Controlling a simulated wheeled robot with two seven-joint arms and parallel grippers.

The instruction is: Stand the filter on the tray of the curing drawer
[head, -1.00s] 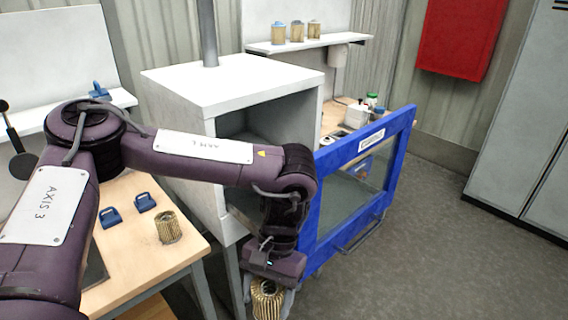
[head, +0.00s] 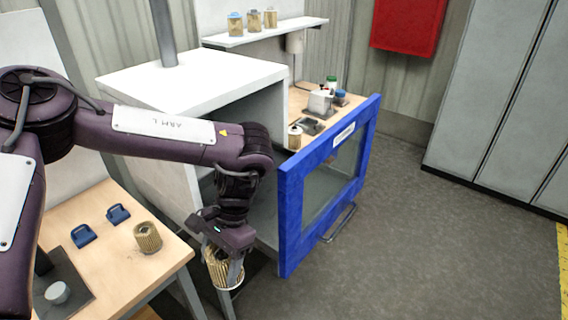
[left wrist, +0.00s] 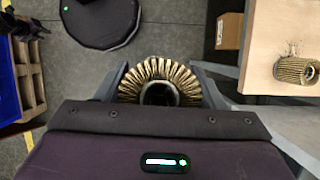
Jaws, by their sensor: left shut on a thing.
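My left gripper (head: 222,266) points down and is shut on a gold pleated filter (head: 218,272), held upright beside the cabinet's lower front corner. In the left wrist view the filter (left wrist: 160,72) sits between the two fingers, its round end with a dark central hole facing the camera. The curing drawer (head: 287,222) has a blue front with a window, a white label and a handle; it stands out from the white cabinet (head: 190,78). Its tray is mostly hidden behind the front and my arm. My right gripper is in neither view.
A second filter (head: 148,237) stands on the wooden table (head: 130,270) at left, near blue clips (head: 83,235). A bench with small containers (head: 320,102) lies behind the drawer. Floor at right is clear.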

